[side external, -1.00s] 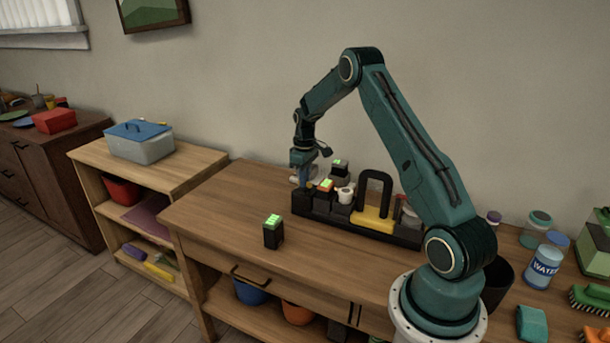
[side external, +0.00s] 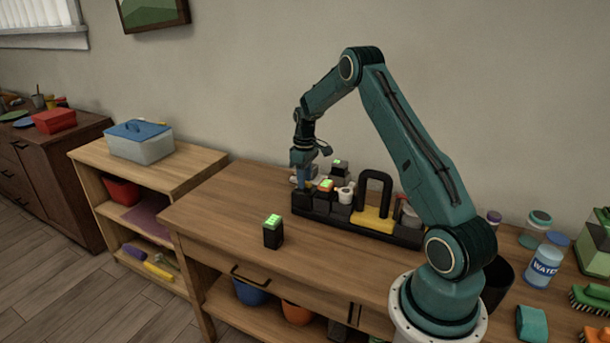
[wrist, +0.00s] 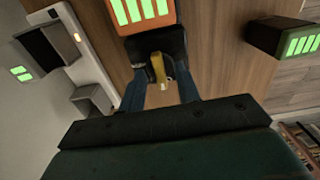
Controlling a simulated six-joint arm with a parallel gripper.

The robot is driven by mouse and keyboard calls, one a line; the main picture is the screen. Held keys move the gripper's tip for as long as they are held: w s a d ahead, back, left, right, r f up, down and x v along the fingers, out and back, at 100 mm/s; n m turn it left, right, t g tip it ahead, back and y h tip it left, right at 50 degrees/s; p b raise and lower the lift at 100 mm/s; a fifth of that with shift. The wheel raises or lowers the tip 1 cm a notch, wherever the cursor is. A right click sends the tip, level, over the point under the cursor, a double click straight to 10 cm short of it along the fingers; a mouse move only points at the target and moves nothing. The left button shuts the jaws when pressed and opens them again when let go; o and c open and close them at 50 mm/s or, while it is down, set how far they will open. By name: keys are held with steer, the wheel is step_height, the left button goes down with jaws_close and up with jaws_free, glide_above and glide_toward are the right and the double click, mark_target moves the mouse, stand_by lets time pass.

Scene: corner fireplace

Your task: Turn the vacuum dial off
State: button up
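A black caddy (side external: 352,220) stands along the back of the wooden table. My gripper (side external: 303,186) points down at its left end. In the wrist view, a small yellow piece, seemingly the dial's lever (wrist: 163,70), sits on a black block (wrist: 138,48). My gripper (wrist: 162,84) has its two blue fingers on either side of the yellow piece, with a visible gap between them. I cannot tell whether either finger touches it. In the side view, my fingers and the caddy hide the dial.
A block with an orange rim and green bars (wrist: 143,10) stands close beside the dial. A loose black block with a green top (side external: 273,232) stands on the table in front. The table's front left is clear.

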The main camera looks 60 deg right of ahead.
step_height(320, 180, up, 14)
steer(key=shift+f, duration=0.2)
stand_by(0.4)
steer(key=s+a+r+t, duration=0.1)
steer(key=s+a+r, duration=0.2)
steer(key=a+r, duration=0.3)
steer(key=s+a+r+t+h, duration=0.15)
steer(key=a+r, duration=0.25)
steer(key=a, duration=0.4)
steer(key=s+a+r+y, duration=0.1)
steer(key=s+a+r, duration=0.35)
steer(key=a, duration=0.35)
steer(key=s+a+f+t, duration=0.1)
steer(key=s+a, duration=0.5)
steer(key=s, duration=0.2)
steer(key=s+a+f+t, duration=0.1)
steer(key=s+a+t, duration=0.1)
steer(key=s+a, duration=0.4)
steer(key=shift+s+f, duration=0.3)
steer(key=shift+s, duration=1.2)
